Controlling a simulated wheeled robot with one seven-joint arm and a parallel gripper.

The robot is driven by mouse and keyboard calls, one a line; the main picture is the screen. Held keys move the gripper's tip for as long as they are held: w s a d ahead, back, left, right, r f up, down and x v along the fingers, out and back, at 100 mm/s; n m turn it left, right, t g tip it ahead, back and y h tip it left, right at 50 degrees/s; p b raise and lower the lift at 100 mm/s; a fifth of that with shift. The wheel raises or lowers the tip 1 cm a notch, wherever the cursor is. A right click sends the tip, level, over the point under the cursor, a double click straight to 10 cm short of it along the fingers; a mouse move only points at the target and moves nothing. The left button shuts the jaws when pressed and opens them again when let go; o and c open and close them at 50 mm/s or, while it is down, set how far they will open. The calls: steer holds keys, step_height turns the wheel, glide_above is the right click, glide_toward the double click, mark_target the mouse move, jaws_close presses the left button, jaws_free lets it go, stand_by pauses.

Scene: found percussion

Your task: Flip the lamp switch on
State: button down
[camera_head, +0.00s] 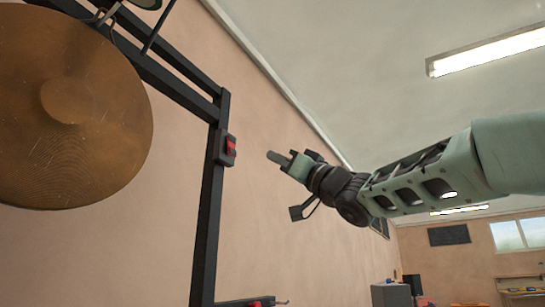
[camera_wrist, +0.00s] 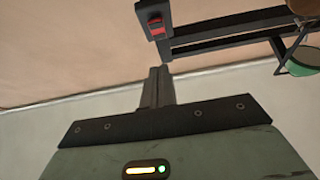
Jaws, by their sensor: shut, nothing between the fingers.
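The lamp switch (camera_head: 231,147) is a small dark box with a red rocker, fixed to the upright post of a black frame. In the wrist view the same switch (camera_wrist: 155,20) is at the top centre, just beyond my fingertips. I cannot tell which way its rocker is tipped. My gripper (camera_head: 271,156) is to the right of the switch in the head view, pointing left towards it, with a gap between them. Its fingers (camera_wrist: 160,72) are shut together and empty. No lamp can be made out for certain.
A large bronze gong (camera_head: 70,100) hangs from the black frame (camera_head: 207,220) at the left. A green round thing (camera_wrist: 303,60) hangs by the frame in the wrist view. A grey cabinet (camera_head: 391,294) stands far off at lower right. The air around my gripper is clear.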

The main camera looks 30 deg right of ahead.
mark_target(233, 149)
steer(key=p+x, duration=0.1)
steer(key=x, duration=0.2)
steer(key=f+p+x, duration=0.1)
steer(key=p+x, duration=0.1)
steer(key=x, duration=0.1)
steer(key=w+p+x, duration=0.1)
steer(key=p+x, duration=0.1)
steer(key=x, duration=0.2)
steer(key=shift+a+f, duration=0.25)
steer(key=shift+f, duration=0.15)
steer(key=shift+w+a+f, duration=0.2)
steer(key=shift+w+a, duration=0.05)
steer(key=shift+w, duration=0.1)
steer(key=shift+f, duration=0.1)
